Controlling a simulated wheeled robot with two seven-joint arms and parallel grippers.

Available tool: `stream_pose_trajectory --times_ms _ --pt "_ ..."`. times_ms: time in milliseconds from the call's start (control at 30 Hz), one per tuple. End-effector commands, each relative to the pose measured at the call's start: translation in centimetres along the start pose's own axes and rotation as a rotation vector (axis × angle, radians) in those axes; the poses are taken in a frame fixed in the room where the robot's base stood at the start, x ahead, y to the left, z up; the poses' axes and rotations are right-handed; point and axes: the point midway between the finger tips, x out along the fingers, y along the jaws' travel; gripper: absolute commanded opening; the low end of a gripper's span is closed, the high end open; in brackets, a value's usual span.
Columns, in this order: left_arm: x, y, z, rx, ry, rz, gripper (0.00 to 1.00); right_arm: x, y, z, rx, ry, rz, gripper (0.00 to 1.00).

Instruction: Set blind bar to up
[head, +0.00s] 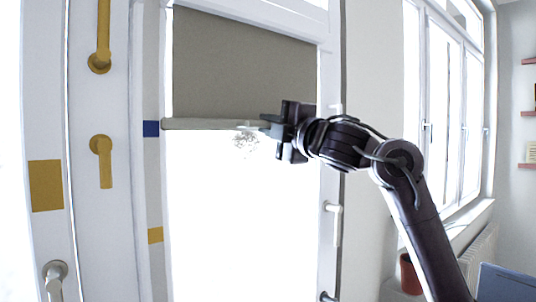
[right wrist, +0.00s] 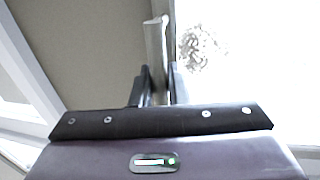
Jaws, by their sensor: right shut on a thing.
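A grey-brown roller blind (head: 240,65) covers the upper part of the window, and the glass below it is bare and bright. The pale blind bar (head: 205,124) runs along the blind's lower edge, slightly above the middle of the head view. My right gripper (head: 262,125) is shut on the bar near its right end; the gripper hides that end. In the right wrist view, the bar (right wrist: 155,50) runs up from between the two fingers (right wrist: 155,85), with the blind (right wrist: 85,45) to its left. My left gripper is not in view.
A white door with gold handles (head: 103,160) stands to the left. Window handles (head: 334,222) project from the white frame right of the blind. Farther right are more windows (head: 445,110), a radiator (head: 478,255), a reddish pot (head: 410,273) and wall shelves (head: 528,115).

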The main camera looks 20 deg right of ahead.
Motion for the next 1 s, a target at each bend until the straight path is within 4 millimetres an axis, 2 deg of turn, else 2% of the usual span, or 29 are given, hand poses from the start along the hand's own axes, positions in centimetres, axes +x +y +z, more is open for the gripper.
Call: stream_pose_trajectory --times_ms 33,100,300,400,667,1000 --pt "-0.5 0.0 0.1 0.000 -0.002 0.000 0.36 0.3 2.6 0.1 0.002 -0.002 0.009 0.00" --pt "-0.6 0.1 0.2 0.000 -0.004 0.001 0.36 0.8 4.7 0.0 0.003 -0.001 0.008 0.00" --pt "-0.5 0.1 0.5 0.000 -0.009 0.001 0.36 1.8 9.6 0.0 0.004 -0.001 0.006 0.00" --pt "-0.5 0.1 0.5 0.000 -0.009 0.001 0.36 2.1 11.3 0.0 0.002 -0.001 0.004 0.00" --pt "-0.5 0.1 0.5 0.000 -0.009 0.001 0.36 2.7 14.0 0.0 0.001 -0.001 0.003 0.00" --pt "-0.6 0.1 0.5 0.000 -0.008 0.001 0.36 2.9 14.5 0.0 0.001 -0.001 0.002 0.00"
